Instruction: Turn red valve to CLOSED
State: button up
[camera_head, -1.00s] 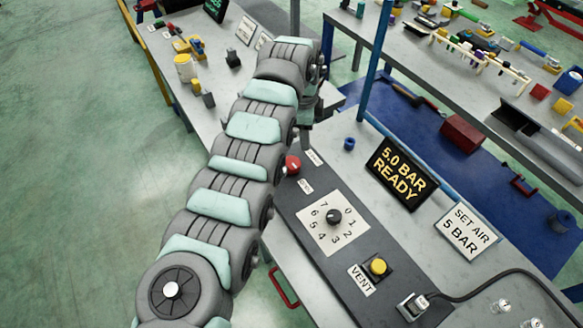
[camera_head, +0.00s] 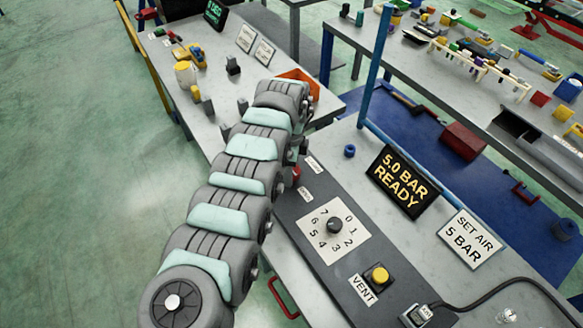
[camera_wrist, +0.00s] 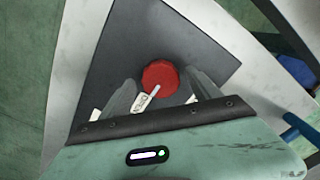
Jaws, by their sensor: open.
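The red valve (camera_wrist: 162,75) is a round knob on a dark panel (camera_wrist: 150,35) in the wrist view. A white mark on it points down-left toward a white label (camera_wrist: 140,103) that seems to read OPEN. My gripper (camera_wrist: 161,87) is open, with one finger at each side of the knob in the picture. I cannot tell whether the fingers touch it. In the head view only a sliver of the red valve (camera_head: 297,173) shows beside my arm, and my gripper is hidden.
The panel also carries a numbered dial (camera_head: 334,225) and a yellow VENT button (camera_head: 379,276). A display (camera_head: 402,181) reads "5.0 BAR READY", beside a "SET AIR 5 BAR" sign (camera_head: 466,238).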

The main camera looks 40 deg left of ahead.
jog(key=shift+f, duration=0.15)
jog(key=shift+c, duration=0.5)
jog(key=c, duration=1.3)
jog(key=shift+o, duration=0.2)
jog(key=shift+r+n+p, duration=0.2)
jog(key=shift+n+p, duration=0.2)
jog(key=shift+p, duration=0.15)
jog(key=n+p, duration=0.3)
jog(key=shift+r, duration=0.15)
jog(key=n+p, duration=0.3)
jog(key=n, duration=0.1)
jog(key=shift+w, duration=0.1)
jog(key=n, duration=0.5)
jog(key=shift+f, duration=0.3)
jog(key=n+b, duration=0.1)
jog(key=n, duration=0.3)
jog(key=shift+n, duration=0.7)
